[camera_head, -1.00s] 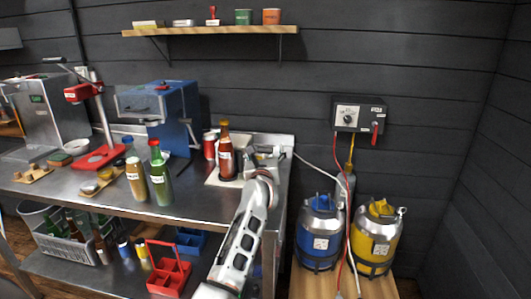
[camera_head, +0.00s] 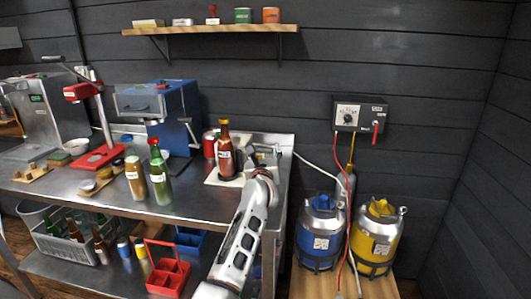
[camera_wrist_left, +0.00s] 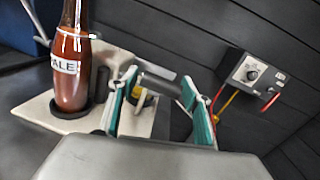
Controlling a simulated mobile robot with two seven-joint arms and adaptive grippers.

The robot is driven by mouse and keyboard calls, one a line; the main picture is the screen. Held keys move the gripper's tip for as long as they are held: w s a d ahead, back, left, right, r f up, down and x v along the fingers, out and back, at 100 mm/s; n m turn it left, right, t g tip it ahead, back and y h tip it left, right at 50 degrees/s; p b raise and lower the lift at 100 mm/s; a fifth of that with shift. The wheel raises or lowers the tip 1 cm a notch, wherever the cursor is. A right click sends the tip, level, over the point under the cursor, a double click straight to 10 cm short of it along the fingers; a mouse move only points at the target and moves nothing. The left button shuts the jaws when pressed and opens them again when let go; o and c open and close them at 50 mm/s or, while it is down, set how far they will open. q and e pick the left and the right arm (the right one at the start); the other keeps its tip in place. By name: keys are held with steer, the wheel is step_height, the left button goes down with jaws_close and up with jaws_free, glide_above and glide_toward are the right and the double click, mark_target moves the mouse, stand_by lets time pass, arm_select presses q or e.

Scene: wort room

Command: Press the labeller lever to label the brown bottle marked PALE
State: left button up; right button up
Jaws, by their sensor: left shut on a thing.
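The brown bottle (camera_head: 225,152) stands upright on the labeller's pale base (camera_head: 212,180) at the right end of the steel bench. In the left wrist view the bottle (camera_wrist_left: 70,80) bears a white label whose visible letters read "ALE". My left gripper (camera_head: 263,160) is just right of the bottle, at the labeller. In the wrist view its teal-padded fingers (camera_wrist_left: 158,82) are on either side of the grey lever bar (camera_wrist_left: 160,88) and are shut on it. The exact contact is partly hidden by the fingers. My right gripper is not in view.
A blue machine (camera_head: 172,110) and a red capper (camera_head: 97,120) stand further left. Blue (camera_head: 321,235) and yellow (camera_head: 379,238) kegs stand to the right.

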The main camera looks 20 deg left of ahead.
arm_select(q)
steer(key=shift+t, duration=0.4)
steer(key=f+b, duration=0.2)
steer(key=s+f+b, duration=0.1)
steer(key=f+b, duration=0.1)
steer(key=shift+s+d+b, duration=0.2)
steer(key=shift+b, duration=0.1)
steer(key=shift+o, duration=0.2)
steer(key=shift+s+f+b, duration=0.25)
steer(key=shift+f+b, duration=0.25)
steer(key=shift+f, duration=1)
steer(key=shift+c, duration=0.2)
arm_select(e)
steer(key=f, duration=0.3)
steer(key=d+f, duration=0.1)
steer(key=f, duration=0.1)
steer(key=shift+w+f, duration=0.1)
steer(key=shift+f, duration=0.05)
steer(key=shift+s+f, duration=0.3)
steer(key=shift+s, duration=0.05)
arm_select(q)
steer(key=shift+r, duration=0.15)
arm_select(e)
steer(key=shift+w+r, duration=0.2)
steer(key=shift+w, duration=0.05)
